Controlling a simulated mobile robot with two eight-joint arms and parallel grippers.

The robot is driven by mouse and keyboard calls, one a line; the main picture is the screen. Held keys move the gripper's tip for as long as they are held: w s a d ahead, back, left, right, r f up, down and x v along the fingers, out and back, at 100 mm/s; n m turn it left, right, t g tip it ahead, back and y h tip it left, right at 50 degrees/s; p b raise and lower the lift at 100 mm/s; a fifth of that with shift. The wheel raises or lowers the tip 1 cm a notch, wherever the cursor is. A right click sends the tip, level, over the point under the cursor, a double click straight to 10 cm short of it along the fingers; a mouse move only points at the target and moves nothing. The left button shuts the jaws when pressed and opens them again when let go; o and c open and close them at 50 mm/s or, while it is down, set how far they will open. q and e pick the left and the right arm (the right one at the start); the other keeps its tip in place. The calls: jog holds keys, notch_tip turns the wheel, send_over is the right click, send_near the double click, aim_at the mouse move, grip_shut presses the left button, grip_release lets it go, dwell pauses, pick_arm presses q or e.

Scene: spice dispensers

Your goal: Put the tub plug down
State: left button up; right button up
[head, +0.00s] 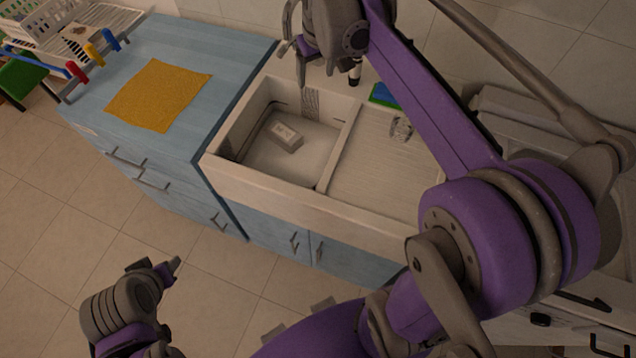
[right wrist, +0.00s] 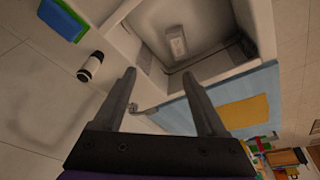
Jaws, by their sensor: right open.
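I cannot pick out a tub plug for certain in either view. A small black-and-white cylinder (head: 355,72) stands at the back of the sink; it also shows in the right wrist view (right wrist: 90,67), outside my fingers. My right gripper (head: 295,62) is above the back edge of the sink. In the right wrist view its fingers (right wrist: 160,74) are spread with nothing between them. My left gripper (head: 158,268) is low over the floor at the lower left, and its jaw opening is unclear.
The white sink (head: 262,183) has a basin with a pale block (head: 285,136) inside and a ribbed drainboard (head: 375,165) on the right. A blue-and-green sponge (head: 382,95) lies behind. A yellow cloth (head: 158,96) lies on the blue counter (head: 225,50). A dish rack (head: 85,25) stands far left.

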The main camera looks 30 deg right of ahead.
jog(key=s+a+f+t, duration=0.1)
jog(key=s+a+f, duration=0.4)
jog(key=s, duration=0.5)
jog(key=s+a+f+t, duration=0.1)
jog(key=s+a+f, duration=0.5)
jog(key=s, duration=0.3)
jog(key=shift+s+f+n+t+y, duration=0.3)
jog(key=shift+s+f+t, duration=0.1)
jog(key=shift+f, duration=0.15)
jog(key=shift+d, duration=0.2)
